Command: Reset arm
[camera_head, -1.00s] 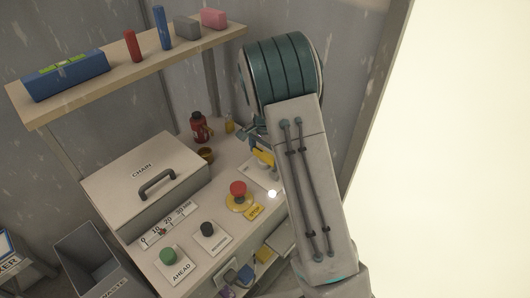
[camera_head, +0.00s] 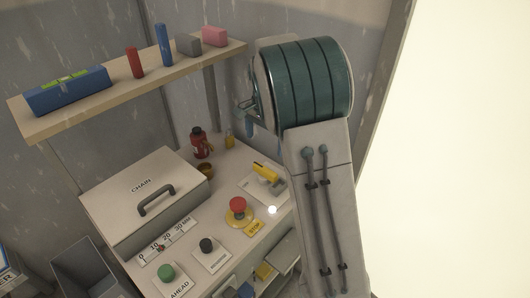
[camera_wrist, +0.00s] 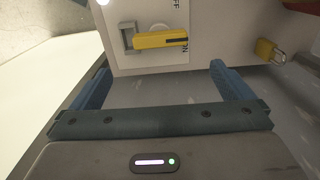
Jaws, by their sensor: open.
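My gripper (camera_wrist: 160,92) is open in the wrist view, with its two blue fingers wide apart and nothing between them. Beyond the fingers is a yellow switch lever (camera_wrist: 160,40) on a white plate with lettering partly cut off. In the head view my arm stands at the right, and the gripper is mostly hidden behind its teal joint. The yellow lever (camera_head: 265,172) shows in the head view at the right end of the panel, apart from the arm.
The panel holds a red stop button (camera_head: 238,204), a black button (camera_head: 207,245) and a green button (camera_head: 166,272). A CHAIN box (camera_head: 130,180) stands at left. A shelf (camera_head: 130,98) with several blocks is above. A red bottle (camera_head: 199,143) and padlock (camera_wrist: 269,50) stand at the back.

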